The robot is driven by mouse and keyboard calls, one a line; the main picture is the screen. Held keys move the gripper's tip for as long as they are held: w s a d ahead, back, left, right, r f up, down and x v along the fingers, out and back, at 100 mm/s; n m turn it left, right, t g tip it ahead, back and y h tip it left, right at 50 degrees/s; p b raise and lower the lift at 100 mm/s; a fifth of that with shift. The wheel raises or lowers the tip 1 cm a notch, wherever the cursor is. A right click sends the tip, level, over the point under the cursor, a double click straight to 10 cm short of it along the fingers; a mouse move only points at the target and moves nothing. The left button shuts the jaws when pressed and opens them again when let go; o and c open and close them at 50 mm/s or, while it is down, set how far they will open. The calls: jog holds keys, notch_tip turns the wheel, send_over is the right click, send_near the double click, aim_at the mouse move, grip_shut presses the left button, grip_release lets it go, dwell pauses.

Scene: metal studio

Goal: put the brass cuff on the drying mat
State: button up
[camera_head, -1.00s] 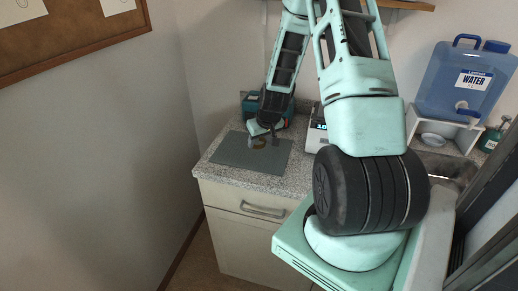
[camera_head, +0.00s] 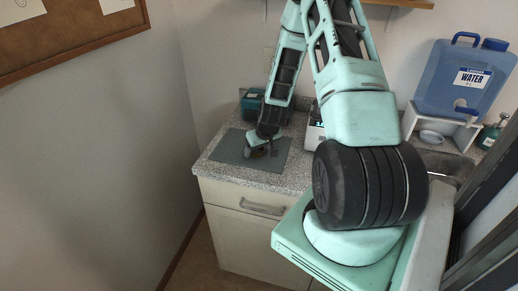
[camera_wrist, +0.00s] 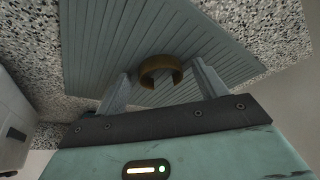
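The brass cuff (camera_wrist: 161,68) is a dull brown-gold open ring. In the wrist view it lies at the grey ribbed drying mat (camera_wrist: 100,45), between my two fingers, with a narrow gap on each side. My gripper (camera_wrist: 160,85) is open around it, and neither finger clearly touches it. In the head view my gripper (camera_head: 259,150) is low over the middle of the mat (camera_head: 229,150), and the cuff is hidden or too small to make out there.
The mat lies on a speckled counter (camera_head: 210,172) against the wall. A teal-and-black item (camera_head: 251,102) stands behind the mat, and a white device with a display (camera_head: 315,130) stands to its right. A blue water jug (camera_head: 462,80) is at the far right.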

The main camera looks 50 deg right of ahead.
jog(key=shift+r, duration=0.1)
jog(key=shift+r, duration=0.2)
jog(key=b+v, duration=0.2)
jog(key=v, duration=1)
jog(key=w+a+r+n+g+y, duration=0.1)
jog(key=a+r+n, duration=0.15)
jog(key=a, duration=0.95)
jog(key=a+r+n+y, duration=0.2)
jog(key=a+n, duration=0.1)
jog(key=a, duration=0.9)
jog(key=s+a+r+n+g, duration=0.1)
jog(key=s+a+r+n, duration=0.1)
jog(key=s+a, duration=0.7)
jog(key=s+a+r+n+g, duration=0.2)
jog(key=s+a+r+n, duration=0.1)
jog(key=s+a, duration=0.6)
jog(key=shift+r+n+h, duration=0.3)
jog(key=shift+n, duration=0.55)
jog(key=shift+s, duration=0.1)
